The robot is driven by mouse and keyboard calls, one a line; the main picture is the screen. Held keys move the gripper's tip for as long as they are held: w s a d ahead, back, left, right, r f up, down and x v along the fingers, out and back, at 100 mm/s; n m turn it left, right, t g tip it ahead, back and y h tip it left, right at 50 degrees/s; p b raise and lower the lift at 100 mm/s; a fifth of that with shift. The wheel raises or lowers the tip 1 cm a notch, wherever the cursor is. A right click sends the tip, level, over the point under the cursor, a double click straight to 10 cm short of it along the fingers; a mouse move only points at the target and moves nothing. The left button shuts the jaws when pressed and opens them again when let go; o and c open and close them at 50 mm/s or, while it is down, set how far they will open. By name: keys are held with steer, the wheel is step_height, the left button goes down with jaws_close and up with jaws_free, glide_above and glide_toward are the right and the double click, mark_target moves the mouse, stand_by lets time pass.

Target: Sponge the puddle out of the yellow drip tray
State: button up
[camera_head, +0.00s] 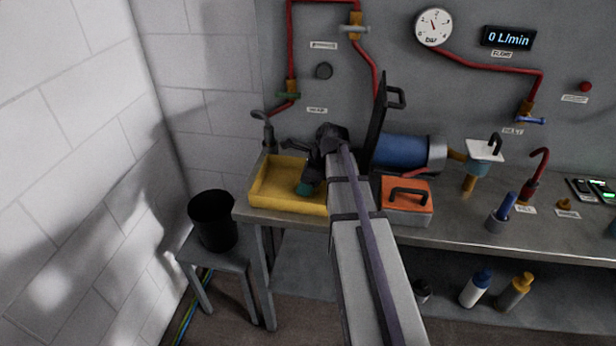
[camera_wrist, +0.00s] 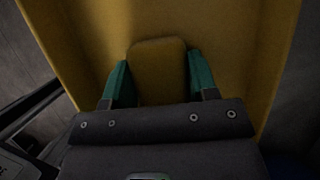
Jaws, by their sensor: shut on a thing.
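The yellow drip tray (camera_head: 268,190) sits on the left end of the bench in the head view. Its walls also fill much of the wrist view (camera_wrist: 75,35). My gripper (camera_head: 305,189) is low inside the right half of the tray. In the wrist view its two green fingertips (camera_wrist: 157,82) are shut on a dull yellow-brown sponge (camera_wrist: 158,58), one on each side. In the head view the sponge is hidden behind my gripper. I cannot tell whether the sponge touches the tray floor. No puddle can be made out in either view.
A black bucket (camera_head: 212,222) stands on a small stool (camera_head: 222,258) left of the bench. A dark tap (camera_head: 264,130) rises behind the tray. Right of my arm are an orange-lidded toolbox (camera_head: 407,200), a blue cylinder (camera_head: 405,153) and an upright dark panel (camera_head: 378,122).

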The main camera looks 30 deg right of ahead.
mark_target(299, 199)
steer(key=shift+s+a, duration=1.35)
steer(key=shift+s, duration=0.3)
steer(key=shift+w, duration=0.1)
step_height(299, 199, up, 9)
steer(key=p, duration=0.9)
